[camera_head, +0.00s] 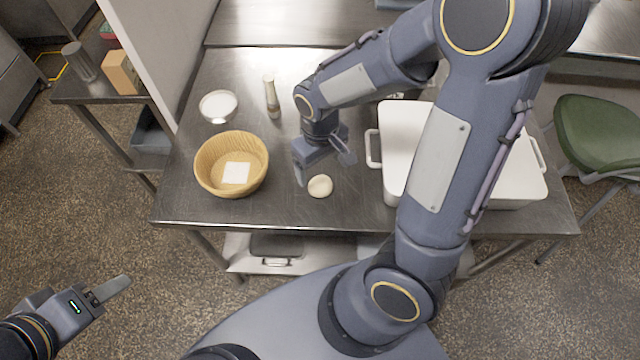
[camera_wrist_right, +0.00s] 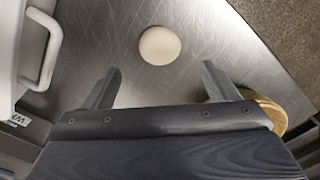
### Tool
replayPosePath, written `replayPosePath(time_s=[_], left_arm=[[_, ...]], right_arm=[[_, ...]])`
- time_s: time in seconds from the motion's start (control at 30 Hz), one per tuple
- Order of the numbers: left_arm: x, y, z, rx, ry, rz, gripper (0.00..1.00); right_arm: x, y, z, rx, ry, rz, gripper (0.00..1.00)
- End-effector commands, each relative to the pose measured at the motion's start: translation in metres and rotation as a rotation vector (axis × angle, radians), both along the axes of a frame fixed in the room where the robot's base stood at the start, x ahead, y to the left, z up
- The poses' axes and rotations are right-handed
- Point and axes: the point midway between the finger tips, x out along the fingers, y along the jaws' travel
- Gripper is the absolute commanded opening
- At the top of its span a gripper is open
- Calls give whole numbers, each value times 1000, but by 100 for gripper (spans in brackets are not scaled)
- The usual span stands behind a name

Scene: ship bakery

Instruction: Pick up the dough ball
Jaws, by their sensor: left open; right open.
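The dough ball (camera_head: 320,186) is a small, pale, round lump on the steel table, near its front edge. It also shows in the right wrist view (camera_wrist_right: 160,45), beyond the fingertips and between their lines. My right gripper (camera_head: 325,170) is open and empty, just behind and above the dough ball, pointing down. In the right wrist view its two fingers (camera_wrist_right: 158,80) stand apart and do not touch the ball. My left gripper (camera_head: 108,292) is at the lower left over the floor, away from the table; it is open and I see nothing in it.
A wicker basket (camera_head: 205,183) with a white square inside stands left of the ball. A bowl of white powder (camera_head: 218,104) and a slim bottle (camera_head: 271,97) stand behind it. A white handled tray (camera_head: 392,150) is to the right. The table (camera_head: 250,212) is bare around the ball.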

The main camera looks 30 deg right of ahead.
Motion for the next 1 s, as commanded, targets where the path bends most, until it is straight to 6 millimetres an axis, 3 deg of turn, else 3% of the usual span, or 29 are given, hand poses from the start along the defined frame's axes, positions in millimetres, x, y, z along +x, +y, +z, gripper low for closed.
replayPosePath(time_s=[0.5,0.8,1.0], left_arm=[[0,0,6,0,0,0,50],[0,0,6,0,0,0,50],[0,0,6,0,0,0,50]], right_arm=[[-3,0,-67,-2,7,-1,80],[-2,0,-74,0,1,0,80],[-2,0,-74,0,1,0,57]])
